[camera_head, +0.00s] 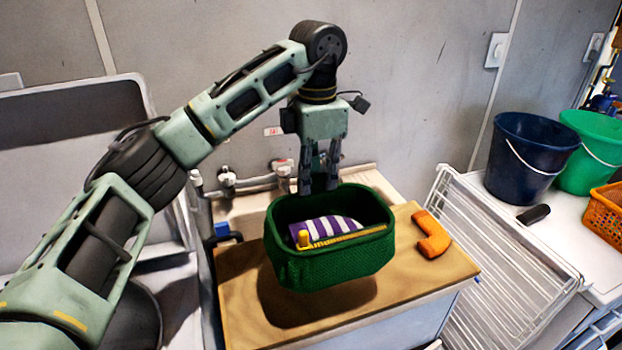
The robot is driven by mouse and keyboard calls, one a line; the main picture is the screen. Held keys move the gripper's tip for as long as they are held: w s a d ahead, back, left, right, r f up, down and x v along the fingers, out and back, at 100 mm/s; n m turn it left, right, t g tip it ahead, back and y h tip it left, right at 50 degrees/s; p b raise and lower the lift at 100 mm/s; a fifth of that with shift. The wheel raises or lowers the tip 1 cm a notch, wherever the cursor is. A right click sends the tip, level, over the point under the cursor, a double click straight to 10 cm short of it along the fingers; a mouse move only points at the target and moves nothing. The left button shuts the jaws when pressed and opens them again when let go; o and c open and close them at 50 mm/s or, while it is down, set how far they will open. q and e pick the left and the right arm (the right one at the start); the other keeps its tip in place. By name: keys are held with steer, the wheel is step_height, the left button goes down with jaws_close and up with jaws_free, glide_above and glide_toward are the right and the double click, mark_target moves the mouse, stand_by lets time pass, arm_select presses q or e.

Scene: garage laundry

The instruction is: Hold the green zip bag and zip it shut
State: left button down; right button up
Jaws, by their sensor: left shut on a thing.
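The green zip bag (330,271) is in the middle of the head view, its top open. A dark shadow on the board below suggests that it hangs a little above the board. My left gripper (318,189) comes down from above and is shut on the bag's back rim. A yellow zip pull (304,239) stands at the left end of a yellow zip strip (345,238) along the front of the opening. A purple and white striped item (325,228) lies inside. My right gripper is not in view.
The wooden board (245,290) lies below the bag, with an orange bracket-shaped piece (432,234) on its right. A white wire rack (490,255) stands to the right. A dark blue bucket (525,160), a green bucket (590,150) and an orange basket (606,214) stand further right.

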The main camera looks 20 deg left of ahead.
arm_select(q)
steer(key=s+a, duration=0.1)
steer(key=a, duration=1)
steer(key=shift+s+a+p, duration=0.25)
steer(key=shift+a+p, duration=0.05)
steer(key=shift+p, duration=0.05)
stand_by(1.2)
steer(key=shift+f, duration=0.3)
steer(key=shift+f+b, duration=0.35)
steer(key=shift+f, duration=0.05)
steer(key=shift+f+b, duration=1.2)
steer(key=shift+f, duration=1.05)
steer(key=shift+f+b, duration=1.25)
steer(key=shift+f, duration=1.25)
